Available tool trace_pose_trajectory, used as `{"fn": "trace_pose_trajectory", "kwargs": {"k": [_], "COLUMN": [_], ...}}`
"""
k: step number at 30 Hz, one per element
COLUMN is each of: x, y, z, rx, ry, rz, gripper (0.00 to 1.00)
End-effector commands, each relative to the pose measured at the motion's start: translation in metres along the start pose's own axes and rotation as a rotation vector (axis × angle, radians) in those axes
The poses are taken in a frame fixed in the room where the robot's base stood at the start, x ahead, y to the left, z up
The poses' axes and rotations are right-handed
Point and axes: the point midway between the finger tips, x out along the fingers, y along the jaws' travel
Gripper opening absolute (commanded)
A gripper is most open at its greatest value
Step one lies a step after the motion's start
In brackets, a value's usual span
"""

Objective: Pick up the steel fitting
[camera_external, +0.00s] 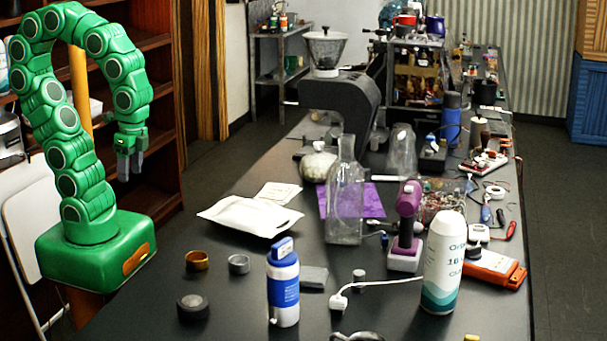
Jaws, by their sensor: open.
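A short grey metal ring (239,264), which looks like the steel fitting, sits on the dark table (215,310) near its front left. A similar brass-coloured ring (197,260) is just to its left, apart from it. My gripper (130,172) hangs fingers-down, open and empty, at the end of my curled green arm. It is above and to the left of both rings in the picture, well clear of the tabletop. Another small grey cylinder (358,276) stands further right; I cannot tell what it is.
A black round puck (192,307), a blue-and-white bottle (284,285) and a grey block (314,277) surround the grey ring's front and right. A glass bottle (345,200), purple drill (406,230) and tall white canister (442,265) stand further right.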

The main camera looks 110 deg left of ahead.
Motion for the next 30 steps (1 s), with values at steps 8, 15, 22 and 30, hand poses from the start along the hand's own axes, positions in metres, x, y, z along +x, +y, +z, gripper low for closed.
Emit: {"fn": "trace_pose_trajectory", "kwargs": {"k": [8, 15, 22, 30], "x": [-0.001, -0.02, -0.044, -0.068], "y": [0.0, -0.007, -0.015, -0.019], "z": [-0.002, -0.041, -0.101, -0.172], "rx": [0.005, 0.123, 0.318, 0.557], "ry": [0.0, 0.024, 0.048, 0.068], "rz": [-0.001, -0.028, -0.08, -0.148], "gripper": [0.57, 0.57, 0.57, 0.57]}}
